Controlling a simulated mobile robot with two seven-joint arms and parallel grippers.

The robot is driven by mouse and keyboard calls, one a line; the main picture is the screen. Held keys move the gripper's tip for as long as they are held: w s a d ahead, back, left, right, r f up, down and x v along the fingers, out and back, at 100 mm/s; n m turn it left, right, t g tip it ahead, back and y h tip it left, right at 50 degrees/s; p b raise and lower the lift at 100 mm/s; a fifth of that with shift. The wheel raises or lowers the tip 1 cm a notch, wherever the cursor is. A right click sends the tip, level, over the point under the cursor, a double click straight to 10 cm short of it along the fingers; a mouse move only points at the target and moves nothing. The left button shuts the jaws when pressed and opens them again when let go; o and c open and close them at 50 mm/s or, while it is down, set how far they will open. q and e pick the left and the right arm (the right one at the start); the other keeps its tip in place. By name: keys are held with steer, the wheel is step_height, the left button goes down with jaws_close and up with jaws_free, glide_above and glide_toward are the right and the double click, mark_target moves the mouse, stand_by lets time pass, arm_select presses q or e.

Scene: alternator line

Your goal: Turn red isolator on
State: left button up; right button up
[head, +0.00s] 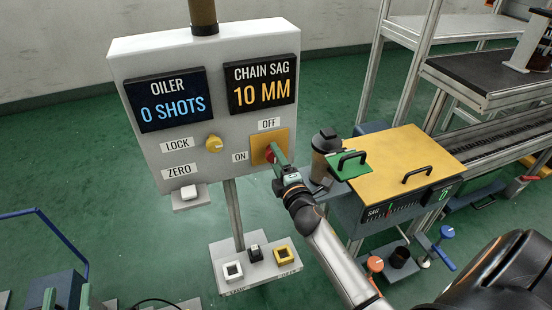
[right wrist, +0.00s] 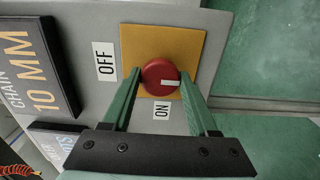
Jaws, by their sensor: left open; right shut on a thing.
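The red isolator (head: 269,154) is a round red knob on a yellow square plate (head: 282,137) at the lower right of the grey panel. An OFF label (head: 269,124) is above the plate and an ON label (head: 240,156) is to its left. My right gripper (head: 275,154) is at the knob, its green fingers partly hiding it. In the right wrist view the knob (right wrist: 159,72) sits between the two fingertips, with a short white mark on its face. My left gripper (head: 66,298) is open and empty at the bottom left, partly cut off.
The panel (head: 190,60) also carries OILER and CHAIN SAG displays, a yellow LOCK knob (head: 214,144) and a white ZERO button (head: 188,192). A yellow-topped bench (head: 400,150) with a dark-lidded cup (head: 325,152) stands right, close to my right arm. Green floor is open at left.

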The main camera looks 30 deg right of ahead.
stand_by(0.3)
steer(key=o, duration=1.4)
steer(key=shift+c, duration=0.2)
arm_select(q)
steer(key=shift+s, duration=0.1)
arm_select(e)
steer(key=shift+s, duration=0.1)
